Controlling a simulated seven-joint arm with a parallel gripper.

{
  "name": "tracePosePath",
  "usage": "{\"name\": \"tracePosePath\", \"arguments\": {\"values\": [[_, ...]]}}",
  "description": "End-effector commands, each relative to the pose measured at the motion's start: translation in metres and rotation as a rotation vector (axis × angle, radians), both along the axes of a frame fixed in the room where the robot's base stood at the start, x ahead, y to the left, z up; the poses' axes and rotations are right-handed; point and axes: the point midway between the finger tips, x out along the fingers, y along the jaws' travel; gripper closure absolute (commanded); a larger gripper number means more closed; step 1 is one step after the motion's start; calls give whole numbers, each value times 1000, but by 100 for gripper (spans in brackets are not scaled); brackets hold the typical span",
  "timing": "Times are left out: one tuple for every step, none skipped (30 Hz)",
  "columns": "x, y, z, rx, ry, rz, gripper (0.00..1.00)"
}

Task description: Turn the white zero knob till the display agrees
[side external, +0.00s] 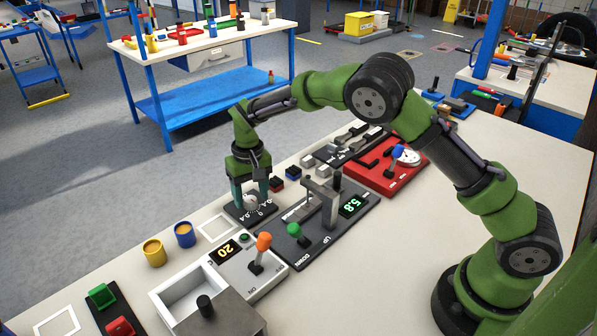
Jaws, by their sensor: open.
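The white zero knob (252,201) sits on a small dark plate (238,216) with white numbers, including 0.4. My gripper (250,194) points down over this plate, with one finger on each side of the knob. The fingers are open; I cannot tell whether either one touches the knob. The fingers and the small size hide the knob's pointer setting. A display (353,206) with green digits reads 5.8 on the dark jack base (325,232) beside the plate. The jack has a grey upright post and a green-topped lever (295,230) near the UP and DOWN labels.
A white box (245,268) with an orange-topped lever (263,242) and a display reading 20 stands in front. Yellow (154,252) and blue (185,235) cups are at left. A red panel (378,172) lies behind the jack. White outlined squares are bare.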

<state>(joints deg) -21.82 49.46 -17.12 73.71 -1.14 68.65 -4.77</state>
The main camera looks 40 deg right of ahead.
Motion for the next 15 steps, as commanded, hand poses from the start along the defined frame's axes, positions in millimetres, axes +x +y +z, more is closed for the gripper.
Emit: {"name": "tracePosePath", "arguments": {"values": [[0,0,-5,0,0,1,40],[0,1,-7,0,0,1,40],[0,1,-9,0,1,1,40],[0,1,-10,0,1,1,40],[0,1,-11,0,0,1,40],[0,1,-12,0,0,1,40],[0,1,-12,0,0,1,40],[0,1,-12,0,0,1,40],[0,1,-12,0,0,1,40],[0,1,-12,0,-1,1,40],[0,1,-12,0,0,1,40],[0,1,-12,0,0,1,40],[0,1,-12,0,0,1,40],[0,1,-12,0,0,1,44],[0,1,-12,0,0,1,51]]}}
